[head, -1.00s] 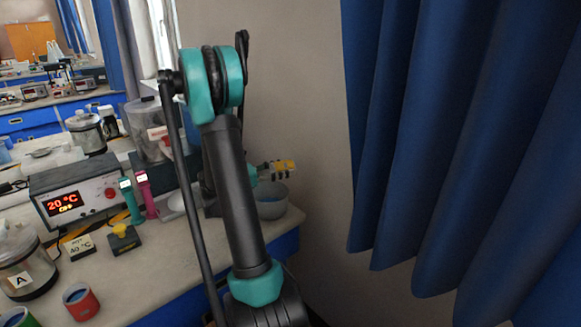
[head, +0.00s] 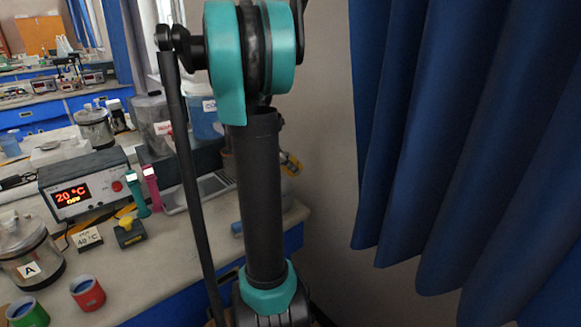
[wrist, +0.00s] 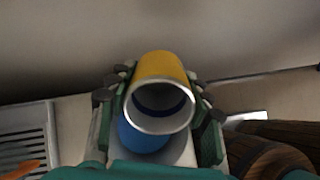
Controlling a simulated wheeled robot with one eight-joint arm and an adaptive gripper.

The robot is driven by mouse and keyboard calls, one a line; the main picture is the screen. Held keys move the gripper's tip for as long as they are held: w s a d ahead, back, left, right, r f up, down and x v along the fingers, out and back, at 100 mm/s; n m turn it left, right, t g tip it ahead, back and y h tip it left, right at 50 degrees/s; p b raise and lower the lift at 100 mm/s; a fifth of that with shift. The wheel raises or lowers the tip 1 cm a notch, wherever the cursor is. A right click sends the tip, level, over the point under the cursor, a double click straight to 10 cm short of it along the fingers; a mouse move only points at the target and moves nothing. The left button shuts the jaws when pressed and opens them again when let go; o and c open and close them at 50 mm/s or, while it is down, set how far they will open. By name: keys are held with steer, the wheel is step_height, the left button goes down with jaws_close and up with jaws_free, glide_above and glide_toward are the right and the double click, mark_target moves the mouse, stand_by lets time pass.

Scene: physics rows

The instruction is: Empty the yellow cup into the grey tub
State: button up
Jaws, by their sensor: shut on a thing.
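The yellow cup (wrist: 160,66) is held between the fingers of my gripper (wrist: 157,88) in the wrist view. Its pale round rim faces the camera, and a dark blue band shows inside; I cannot tell how much it holds. In the head view a small part of the yellow cup (head: 291,161) shows just right of my arm, which hides most of the gripper. The grey tub is largely or wholly hidden behind my arm at the bench's end. A blue rounded shape shows below the cup in the wrist view; I cannot tell what it is.
On the bench stand a heater box (head: 90,185), a pot marked A (head: 30,262), a red cup (head: 87,293), a green cup (head: 27,313) and a blue container (head: 205,118). A blue curtain (head: 450,130) hangs at the right.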

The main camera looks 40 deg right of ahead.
steer(key=r+y, duration=0.1)
steer(key=y, duration=0.1)
steer(key=r+t+y, duration=0.1)
steer(key=y, duration=0.1)
steer(key=shift+a+r, duration=0.2)
steer(key=shift+r, duration=0.15)
steer(key=shift+w+a+r+t+y, duration=0.15)
steer(key=shift+a+r+t+y, duration=0.2)
steer(key=shift+r+y, duration=0.5)
steer(key=shift+w+a+r+t+y, duration=0.1)
steer(key=shift+a+r+t+y, duration=0.25)
steer(key=shift+y, duration=0.8)
